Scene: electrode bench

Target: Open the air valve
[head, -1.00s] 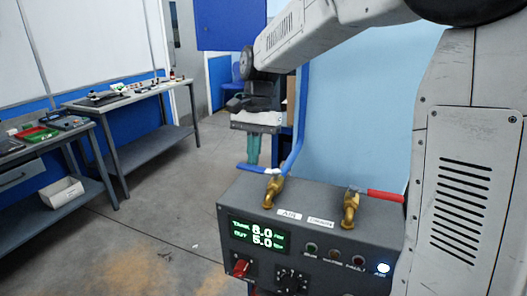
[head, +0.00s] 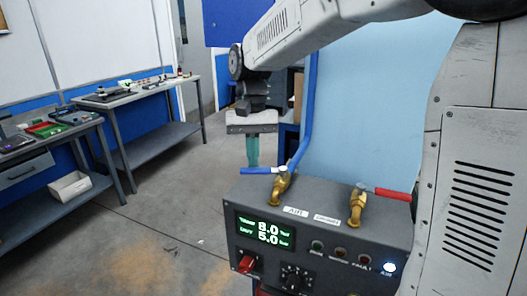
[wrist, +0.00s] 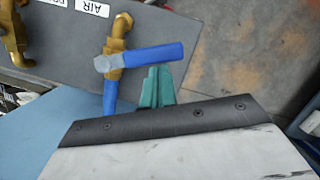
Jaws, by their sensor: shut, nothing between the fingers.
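The air valve is a brass body (head: 281,186) on top of the grey control box, beside the "AIR" label. Its blue lever (head: 260,171) points left, out past the box's edge. The lever (wrist: 152,57) also shows in the wrist view, lying across the brass body (wrist: 119,40). My gripper (head: 253,160) is shut and empty, its teal fingers pointing down at the lever. In the wrist view the fingers (wrist: 156,85) are right beside the lever's long side. I cannot tell whether they touch it.
A second brass valve with a red lever (head: 388,194) stands to the right on the box. The box (head: 335,216) has a display (head: 266,231) and a red knob (head: 247,264). A blue pipe (head: 307,130) rises behind the air valve. Workbenches (head: 150,90) stand at left; floor between is clear.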

